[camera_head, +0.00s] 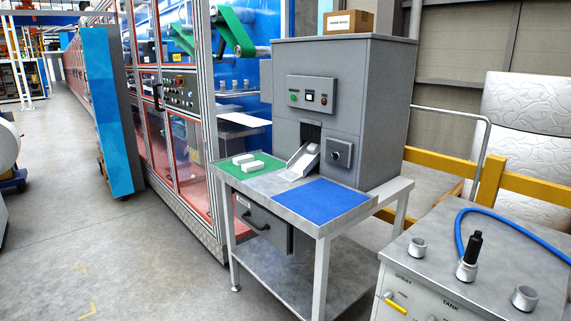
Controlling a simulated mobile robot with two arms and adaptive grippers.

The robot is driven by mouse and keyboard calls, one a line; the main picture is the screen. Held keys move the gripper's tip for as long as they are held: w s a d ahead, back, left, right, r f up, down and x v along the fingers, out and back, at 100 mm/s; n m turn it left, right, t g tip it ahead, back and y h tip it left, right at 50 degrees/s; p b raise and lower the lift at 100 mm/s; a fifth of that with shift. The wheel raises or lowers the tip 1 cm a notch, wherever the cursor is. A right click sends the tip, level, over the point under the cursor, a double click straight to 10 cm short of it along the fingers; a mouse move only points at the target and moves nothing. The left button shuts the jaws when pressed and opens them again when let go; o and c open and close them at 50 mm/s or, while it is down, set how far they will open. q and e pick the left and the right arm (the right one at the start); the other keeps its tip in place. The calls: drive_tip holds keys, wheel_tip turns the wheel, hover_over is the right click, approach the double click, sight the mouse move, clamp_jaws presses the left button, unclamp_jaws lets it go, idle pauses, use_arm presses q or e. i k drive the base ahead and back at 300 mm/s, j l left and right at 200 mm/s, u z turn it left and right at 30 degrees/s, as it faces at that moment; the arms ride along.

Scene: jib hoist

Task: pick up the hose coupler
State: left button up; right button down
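The hose coupler looks to be the upright black cylinder (474,247) at the right, on the grey top of a tank unit (445,228). Its lower end stands in or on a grey round port (466,271); the exact fit cannot be told. A blue hose (510,217) curves behind it and leaves the frame on the right; its near end passes down by the coupler. Two more grey ports, one to the left (417,247) and one at front right (524,297), have nothing standing in them. Neither of my grippers is in view.
A steel bench (285,211) with a blue mat (323,199), a green mat (268,163) and white blocks (243,160) stands left of the tank unit. A grey machine (342,100) stands on it. A yellow rail (520,188) runs behind. Open floor (110,240) lies left.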

sight(469, 258)
drive_tip(key=z, duration=1.45)
